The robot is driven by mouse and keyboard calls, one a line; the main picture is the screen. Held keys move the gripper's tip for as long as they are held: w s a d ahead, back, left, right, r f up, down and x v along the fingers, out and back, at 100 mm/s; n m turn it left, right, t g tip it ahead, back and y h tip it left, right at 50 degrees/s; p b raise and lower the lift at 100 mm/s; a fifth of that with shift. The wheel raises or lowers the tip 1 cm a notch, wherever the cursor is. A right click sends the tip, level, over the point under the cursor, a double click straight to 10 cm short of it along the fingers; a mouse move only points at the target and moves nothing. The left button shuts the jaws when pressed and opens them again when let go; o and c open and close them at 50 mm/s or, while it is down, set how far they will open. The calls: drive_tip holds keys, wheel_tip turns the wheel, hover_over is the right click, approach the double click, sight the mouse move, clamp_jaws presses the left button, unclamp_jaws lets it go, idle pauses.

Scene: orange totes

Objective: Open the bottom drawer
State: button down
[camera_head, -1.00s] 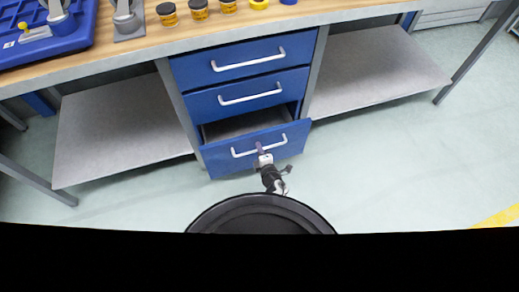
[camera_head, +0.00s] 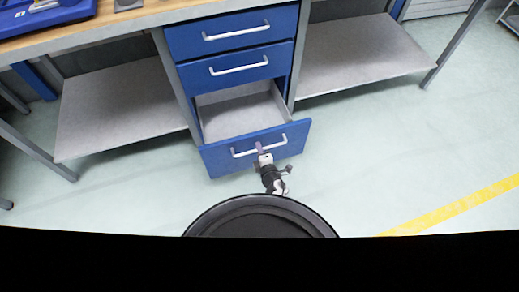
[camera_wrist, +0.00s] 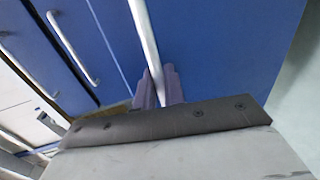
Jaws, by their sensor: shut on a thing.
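The bottom drawer (camera_head: 220,161) of the blue cabinet is pulled well out, and its bare grey inside shows empty in the head view. Its white bar handle (camera_head: 243,153) is on the blue front. My gripper (camera_head: 260,149) is at the middle of this handle. In the wrist view, the purple fingers (camera_wrist: 158,92) stand on either side of the white handle bar (camera_wrist: 146,35) and are shut on it. The two upper drawers, middle (camera_head: 238,72) and top (camera_head: 232,34), are closed.
A workbench (camera_head: 110,38) stands over the cabinet with a blue tray (camera_head: 45,18) on it. Grey lower shelves (camera_head: 120,100) flank the cabinet on both sides. The floor (camera_head: 390,150) to the right is clear, with a yellow line (camera_head: 460,208).

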drive_tip(key=shift+s, duration=0.15)
drive_tip(key=c, duration=1.6)
unclamp_jaws()
drive_tip(key=shift+c, duration=0.2)
